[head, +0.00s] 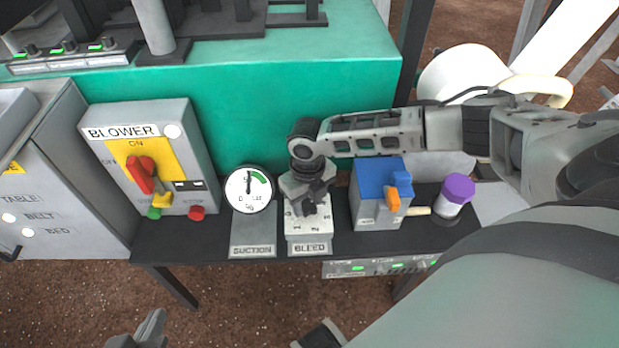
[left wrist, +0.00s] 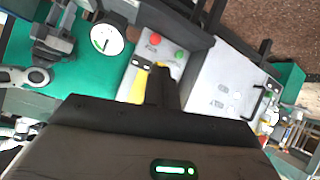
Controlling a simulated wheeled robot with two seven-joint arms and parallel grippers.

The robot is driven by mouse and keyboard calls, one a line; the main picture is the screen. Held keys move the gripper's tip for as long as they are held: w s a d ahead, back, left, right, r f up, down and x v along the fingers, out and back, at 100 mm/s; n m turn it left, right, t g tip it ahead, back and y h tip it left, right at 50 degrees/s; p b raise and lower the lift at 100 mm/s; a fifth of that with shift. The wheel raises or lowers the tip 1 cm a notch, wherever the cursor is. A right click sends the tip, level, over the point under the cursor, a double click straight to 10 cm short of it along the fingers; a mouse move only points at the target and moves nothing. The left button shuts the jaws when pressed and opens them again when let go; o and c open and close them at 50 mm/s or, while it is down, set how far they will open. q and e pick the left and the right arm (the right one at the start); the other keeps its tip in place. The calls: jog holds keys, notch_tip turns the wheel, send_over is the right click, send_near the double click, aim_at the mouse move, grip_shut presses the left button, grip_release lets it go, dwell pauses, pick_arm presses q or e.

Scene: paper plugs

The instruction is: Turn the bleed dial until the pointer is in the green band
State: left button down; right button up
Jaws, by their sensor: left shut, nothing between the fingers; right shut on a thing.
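The white plate of the bleed dial (head: 317,222), with tick marks and a BLEED label, stands on the dark bench. My right gripper (head: 306,207) reaches down over it and is shut on the knob, which it mostly hides. The round suction gauge (head: 248,190) is just left of it. Its dark pointer stands nearly upright, by the left end of the green band at the upper right; I cannot tell whether it is inside. The gauge also shows in the left wrist view (left wrist: 107,38). My left gripper (head: 142,335) is shut and empty at the bottom, away from the bench.
The blower box (head: 205,135) with a red switch stands left of the gauge. A blue and grey box (head: 368,205) with an orange lever and a purple-capped jar (head: 456,195) stand right of the dial. A teal machine (head: 250,95) rises behind.

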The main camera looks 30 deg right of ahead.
jog(key=shift+r+m+p, duration=0.2)
jog(key=shift+m+p, duration=0.55)
jog(key=shift+m, duration=0.25)
jog(key=shift+s+m+p, duration=0.1)
jog(key=shift+m+p, duration=0.3)
jog(key=shift+m, duration=0.3)
jog(key=shift+f, duration=0.2)
jog(key=shift+m, duration=0.5)
jog(key=shift+m+p, duration=0.4)
jog(key=shift+p, duration=0.15)
jog(key=shift+m+p, duration=0.4)
jog(key=shift+m, duration=0.3)
jog(key=shift+m+p, duration=0.3)
jog(key=shift+m, duration=0.6)
jog(key=shift+m+p, duration=0.7)
jog(key=shift+m, duration=0.2)
jog(key=o, duration=1)
jog(key=shift+c, duration=0.2)
pick_arm(q)
notch_tip(320, 180, up, 7)
jog(key=s+a+y, duration=0.1)
jog(key=a, duration=0.1)
jog(key=shift+a+n+t, duration=0.3)
jog(key=shift+n+t, duration=0.1)
